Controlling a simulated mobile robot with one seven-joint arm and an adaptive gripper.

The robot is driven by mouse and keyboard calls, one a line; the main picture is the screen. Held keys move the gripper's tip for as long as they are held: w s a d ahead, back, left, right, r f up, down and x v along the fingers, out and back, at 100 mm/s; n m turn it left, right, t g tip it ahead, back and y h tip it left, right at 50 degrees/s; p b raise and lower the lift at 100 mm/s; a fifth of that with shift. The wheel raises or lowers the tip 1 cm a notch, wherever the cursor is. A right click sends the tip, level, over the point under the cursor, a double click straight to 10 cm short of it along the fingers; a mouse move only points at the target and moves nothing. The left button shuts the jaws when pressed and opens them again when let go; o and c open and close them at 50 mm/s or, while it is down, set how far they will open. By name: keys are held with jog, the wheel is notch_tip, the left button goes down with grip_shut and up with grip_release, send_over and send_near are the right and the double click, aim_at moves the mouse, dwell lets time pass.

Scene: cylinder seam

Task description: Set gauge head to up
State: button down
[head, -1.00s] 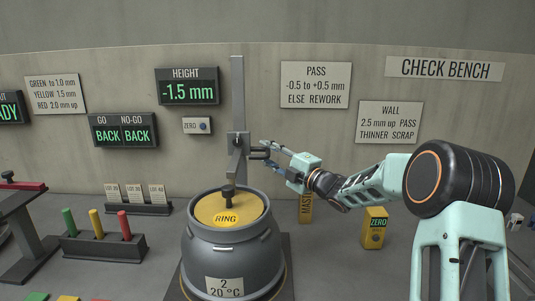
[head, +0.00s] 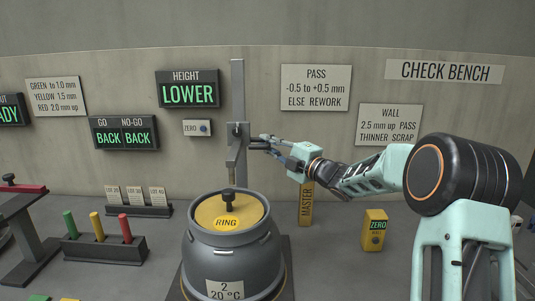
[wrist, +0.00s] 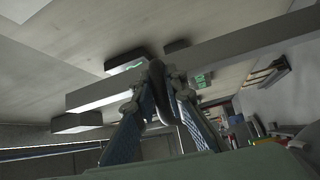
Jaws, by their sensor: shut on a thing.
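The gauge head (head: 235,150) is a grey block on a tall upright post (head: 238,90) in the head view. It stands above the cylinder's yellow ring lid (head: 215,212), with a visible gap between its lower tip and the lid's black knob (head: 229,198). My gripper (head: 262,143) is shut on the dark handle at the head's right side. In the wrist view my gripper's fingers (wrist: 158,85) close together on a dark handle, with grey bars beyond. The HEIGHT display (head: 188,94) reads LOWER in green.
The grey cylinder (head: 231,260) stands below the head. A yellow MASTER block (head: 306,203) and a yellow ZERO box (head: 374,232) stand to the right. A rack (head: 104,247) holds red, yellow and green pins at left. Bench between is clear.

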notch_tip(320, 180, up, 13)
jog(key=p, duration=0.4)
jog(key=shift+r, duration=0.1)
jog(key=c, duration=2)
grip_release()
jog(key=shift+o, duration=0.2)
jog(key=shift+f, duration=0.3)
jog(key=shift+s+d, duration=0.1)
jog(key=v, duration=1.1)
jog(key=shift+s+d, duration=0.25)
jog(key=shift+s, duration=0.1)
jog(key=shift+w+f, duration=0.1)
jog(key=shift+w, duration=0.05)
